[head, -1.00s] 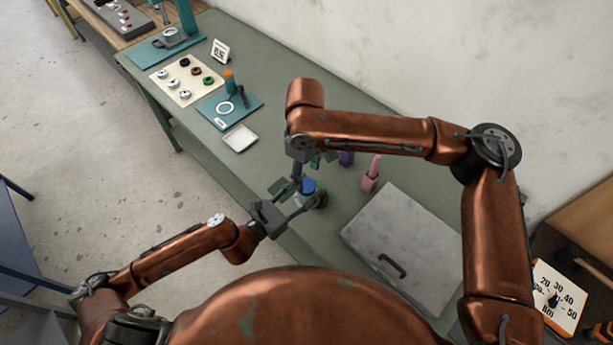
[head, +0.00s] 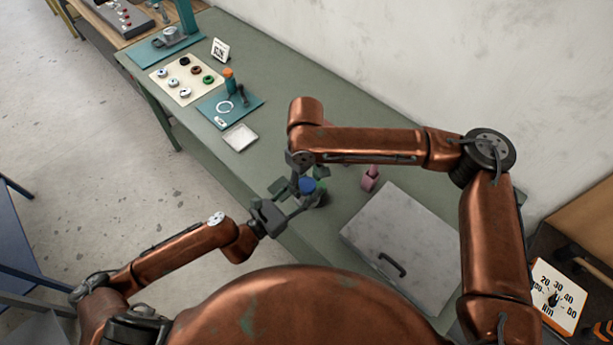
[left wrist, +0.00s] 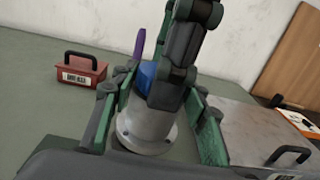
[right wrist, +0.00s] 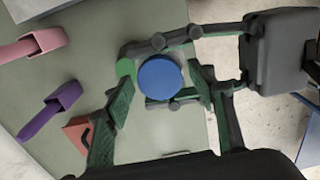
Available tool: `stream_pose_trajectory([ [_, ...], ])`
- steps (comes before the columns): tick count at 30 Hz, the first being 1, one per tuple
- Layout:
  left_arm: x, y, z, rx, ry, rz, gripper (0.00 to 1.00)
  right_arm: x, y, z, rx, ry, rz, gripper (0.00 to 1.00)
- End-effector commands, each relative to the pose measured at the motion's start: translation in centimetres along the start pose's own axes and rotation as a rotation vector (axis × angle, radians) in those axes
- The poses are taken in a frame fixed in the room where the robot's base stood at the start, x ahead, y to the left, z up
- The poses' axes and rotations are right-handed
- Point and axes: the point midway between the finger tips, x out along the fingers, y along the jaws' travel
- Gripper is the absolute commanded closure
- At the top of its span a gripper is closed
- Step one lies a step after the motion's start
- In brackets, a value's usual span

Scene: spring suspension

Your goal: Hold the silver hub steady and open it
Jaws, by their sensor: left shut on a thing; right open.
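The silver hub (left wrist: 148,128) is an upright, flanged cylinder with a blue round cap on top. The cap shows as a blue disc in the right wrist view (right wrist: 161,78) and in the head view (head: 307,185). My left gripper (head: 295,203) is shut on the hub from the side, one finger on each side of its body. My right gripper (right wrist: 160,94) is open and points down over the hub, its fingertips on either side of the blue cap with gaps between. In the head view the hub's body is mostly hidden by the grippers.
A pink holder (right wrist: 32,46), a purple holder (right wrist: 50,112) and a red box with a black handle (left wrist: 82,75) stand near the hub. A green round piece (right wrist: 126,70) is beside it. A grey handled panel (head: 405,245) lies right. A white tray (head: 240,138) is left.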

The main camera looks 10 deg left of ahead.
Motion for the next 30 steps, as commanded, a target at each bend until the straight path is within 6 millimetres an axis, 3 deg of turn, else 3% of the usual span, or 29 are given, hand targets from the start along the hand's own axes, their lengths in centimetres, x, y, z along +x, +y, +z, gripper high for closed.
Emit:
stream_pose_trajectory([
  [7, 0.03, -0.03, 0.16, 0.001, -0.003, -0.001, 1.0, 0.04, 0.0, -0.01, 0.0, 0.0, 0.0, 0.49],
  [25, 0.03, -0.03, 0.16, 0.001, -0.003, -0.001, 1.0, 0.01, 0.01, -0.02, 0.0, 0.001, 0.0, 0.91],
  [30, 0.03, -0.03, 0.15, 0.001, -0.003, -0.001, 1.0, 0.0, 0.0, -0.02, -0.068, 0.001, 0.0, 0.92],
])
